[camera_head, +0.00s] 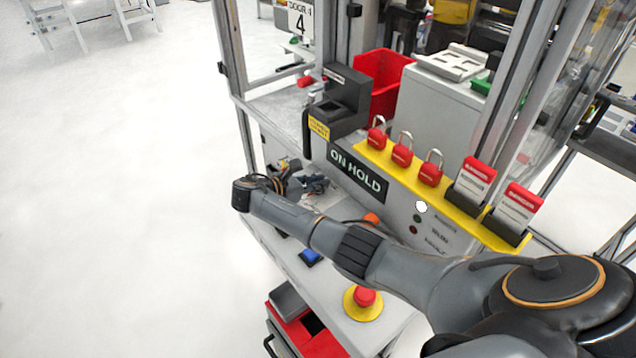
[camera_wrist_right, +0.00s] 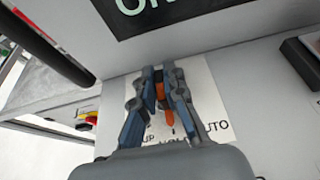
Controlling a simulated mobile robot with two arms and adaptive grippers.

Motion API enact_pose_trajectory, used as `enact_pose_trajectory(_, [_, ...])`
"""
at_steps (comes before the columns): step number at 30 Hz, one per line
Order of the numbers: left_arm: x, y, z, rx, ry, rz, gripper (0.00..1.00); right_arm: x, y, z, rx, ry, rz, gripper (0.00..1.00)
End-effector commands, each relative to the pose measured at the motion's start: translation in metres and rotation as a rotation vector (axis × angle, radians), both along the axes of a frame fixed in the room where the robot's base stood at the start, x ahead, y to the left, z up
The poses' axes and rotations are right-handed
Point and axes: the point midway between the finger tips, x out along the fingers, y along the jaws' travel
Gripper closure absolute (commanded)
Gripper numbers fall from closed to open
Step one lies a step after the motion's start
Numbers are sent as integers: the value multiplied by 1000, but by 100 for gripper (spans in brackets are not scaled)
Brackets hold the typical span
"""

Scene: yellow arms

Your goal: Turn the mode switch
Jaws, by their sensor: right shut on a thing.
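The mode switch (camera_wrist_right: 166,114) shows in the right wrist view as an orange handle on a white label plate (camera_wrist_right: 208,102). The label reads "AUTO" at its right; the other words are partly covered. My right gripper (camera_wrist_right: 161,82) has its fingers closed in around the orange handle, one on each side. In the head view my right gripper (camera_head: 308,184) is at the front face of the cabinet, below the "ON HOLD" sign (camera_head: 357,171), and the switch is hard to make out there. My left gripper is out of view.
A red emergency button on a yellow base (camera_head: 363,301) and a blue button (camera_head: 310,256) sit on the ledge near my arm. Red padlocks (camera_head: 402,150) and tag holders (camera_head: 472,180) line a yellow shelf (camera_head: 384,166). The floor at left is clear.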

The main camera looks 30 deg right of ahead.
Motion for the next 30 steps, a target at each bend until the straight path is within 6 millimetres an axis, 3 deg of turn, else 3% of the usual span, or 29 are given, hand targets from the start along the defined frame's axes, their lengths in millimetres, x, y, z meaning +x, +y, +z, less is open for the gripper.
enact_pose_trajectory(6, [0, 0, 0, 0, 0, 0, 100, -1, 0, -2, 2, 3, 0, 100])
enact_pose_trajectory(7, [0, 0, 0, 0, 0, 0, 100, -1, 0, -2, 3, 3, 0, 83])
enact_pose_trajectory(10, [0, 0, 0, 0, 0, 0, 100, -1, 0, -1, 2, 3, 0, 66])
enact_pose_trajectory(21, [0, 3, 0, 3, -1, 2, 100, 0, 5, 2, 2, 0, 2, 66])
enact_pose_trajectory(30, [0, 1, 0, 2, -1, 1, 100, -4, 57, 22, 4, 0, 4, 66])
